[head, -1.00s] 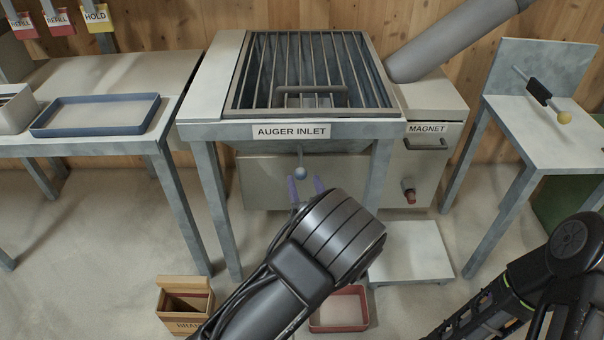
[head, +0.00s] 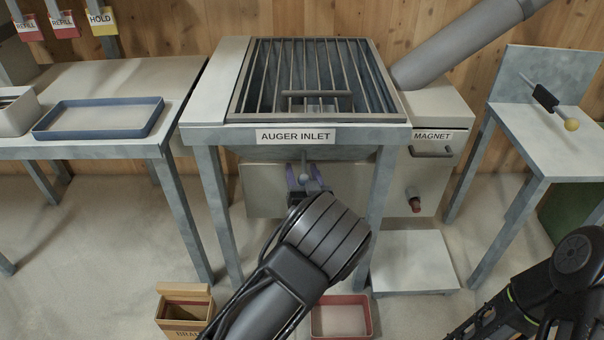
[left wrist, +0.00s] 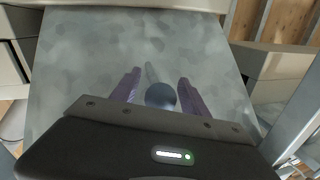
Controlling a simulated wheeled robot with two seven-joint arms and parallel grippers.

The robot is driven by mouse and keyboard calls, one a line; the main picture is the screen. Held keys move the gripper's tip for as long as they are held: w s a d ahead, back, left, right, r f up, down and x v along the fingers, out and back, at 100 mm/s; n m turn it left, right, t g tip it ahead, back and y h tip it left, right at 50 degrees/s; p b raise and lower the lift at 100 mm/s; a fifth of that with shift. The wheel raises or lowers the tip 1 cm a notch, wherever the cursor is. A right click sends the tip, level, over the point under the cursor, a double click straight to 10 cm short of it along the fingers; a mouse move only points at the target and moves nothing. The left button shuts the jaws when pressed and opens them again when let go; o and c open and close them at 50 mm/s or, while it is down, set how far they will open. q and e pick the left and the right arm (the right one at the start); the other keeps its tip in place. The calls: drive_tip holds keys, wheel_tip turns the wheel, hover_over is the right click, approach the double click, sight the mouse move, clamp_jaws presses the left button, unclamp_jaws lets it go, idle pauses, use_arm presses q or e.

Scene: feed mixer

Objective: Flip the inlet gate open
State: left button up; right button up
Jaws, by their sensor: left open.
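The auger inlet (head: 357,133) is a grey hopper table with a barred grate on top and an "AUGER INLET" label (head: 296,136). Below the label a lever with a blue-grey ball knob (head: 305,179) hangs under the hopper. My left gripper (head: 308,182) is at the knob, its purple fingers open on either side of it. In the left wrist view the ball knob (left wrist: 161,95) and its rod lie between the two open fingers (left wrist: 158,88), with gaps visible at both sides. My right arm shows at the lower right; its gripper is out of view.
A box with a "MAGNET" drawer (head: 432,136) and a red-tipped knob (head: 414,201) stands to the right.

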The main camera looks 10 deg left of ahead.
use_arm(q)
drive_tip(key=shift+c, duration=0.2)
clamp_jaws()
idle(0.4)
idle(0.8)
